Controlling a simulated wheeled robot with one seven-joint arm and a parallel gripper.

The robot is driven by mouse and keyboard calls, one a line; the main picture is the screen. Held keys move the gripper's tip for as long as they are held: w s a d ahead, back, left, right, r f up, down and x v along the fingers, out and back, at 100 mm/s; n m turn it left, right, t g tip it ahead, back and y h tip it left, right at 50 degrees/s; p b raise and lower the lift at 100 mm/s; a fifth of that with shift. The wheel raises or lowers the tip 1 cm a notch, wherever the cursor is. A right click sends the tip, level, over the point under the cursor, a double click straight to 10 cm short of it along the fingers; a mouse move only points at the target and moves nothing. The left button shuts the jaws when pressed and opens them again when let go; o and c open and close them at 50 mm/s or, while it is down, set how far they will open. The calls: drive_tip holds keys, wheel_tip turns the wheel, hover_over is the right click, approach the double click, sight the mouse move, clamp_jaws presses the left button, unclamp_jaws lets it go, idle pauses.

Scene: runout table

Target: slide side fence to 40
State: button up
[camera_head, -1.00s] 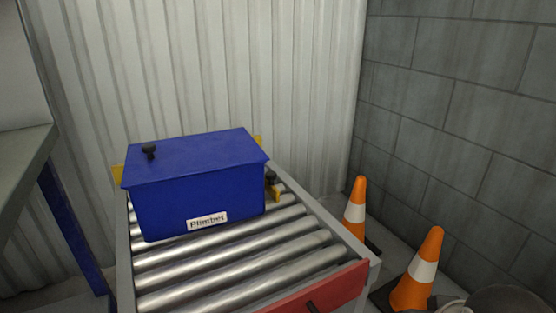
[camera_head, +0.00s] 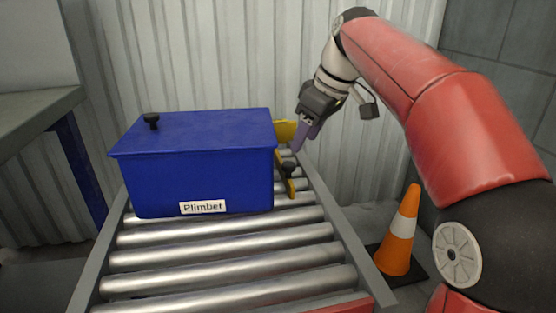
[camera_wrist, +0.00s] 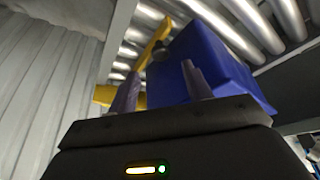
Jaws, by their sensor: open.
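The side fence (camera_head: 291,187) is a narrow yellow bar on the rollers along the right side of the blue box (camera_head: 200,180). A black knob (camera_head: 289,169) stands on the fence. My gripper (camera_head: 298,147) is open and empty, pointing down just above and behind the knob. In the wrist view the fence (camera_wrist: 152,45) and its knob (camera_wrist: 160,50) show beyond my open fingers (camera_wrist: 160,85), with the blue box (camera_wrist: 215,60) to the right. I cannot make out a scale or the number 40.
A yellow plate (camera_head: 285,130) stands across the far end behind the box. The near rollers (camera_head: 230,258) are clear. An orange cone (camera_head: 402,235) stands on the floor to the right.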

sight(290, 164)
drive_tip(key=b+x, duration=0.2)
drive_tip(key=x, duration=0.6)
drive_tip(key=shift+w+a+r, duration=0.15)
